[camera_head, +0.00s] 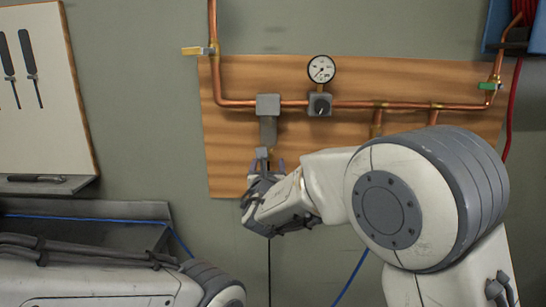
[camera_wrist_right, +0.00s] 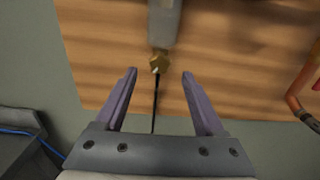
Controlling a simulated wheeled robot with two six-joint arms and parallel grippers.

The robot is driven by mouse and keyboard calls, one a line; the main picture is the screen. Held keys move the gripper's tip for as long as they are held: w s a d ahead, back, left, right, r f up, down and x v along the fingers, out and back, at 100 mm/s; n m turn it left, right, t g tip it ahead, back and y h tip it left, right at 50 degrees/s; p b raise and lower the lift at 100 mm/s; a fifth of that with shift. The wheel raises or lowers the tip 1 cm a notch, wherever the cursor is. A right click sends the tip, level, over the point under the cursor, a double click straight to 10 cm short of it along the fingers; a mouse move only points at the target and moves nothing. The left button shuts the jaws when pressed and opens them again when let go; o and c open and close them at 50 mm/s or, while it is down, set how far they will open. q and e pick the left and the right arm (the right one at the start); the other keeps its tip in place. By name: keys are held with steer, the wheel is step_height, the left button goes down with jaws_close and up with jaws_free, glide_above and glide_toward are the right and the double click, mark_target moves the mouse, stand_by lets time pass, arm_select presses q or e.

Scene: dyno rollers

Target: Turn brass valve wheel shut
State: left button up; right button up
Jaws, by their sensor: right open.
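A small brass piece (camera_wrist_right: 158,62), which looks like the valve wheel, sits at the lower end of a grey cylinder (camera_wrist_right: 164,22). A thin black line hangs below it. In the head view the grey cylinder (camera_head: 268,131) hangs under a grey block on the copper pipe; my right gripper mostly hides the brass piece there. My right gripper (camera_wrist_right: 159,75) is open, its two fingers pointing up at the board. The brass piece shows between and just beyond the fingertips, with no visible contact. In the head view the right gripper (camera_head: 267,166) is just below the cylinder. My left gripper is not in view.
A tool panel (camera_head: 55,80) and a grey shelf (camera_head: 45,183) are at left. A blue cable (camera_head: 352,276) hangs below the board.

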steer(key=w, duration=0.3)
steer(key=shift+w+p, duration=0.35)
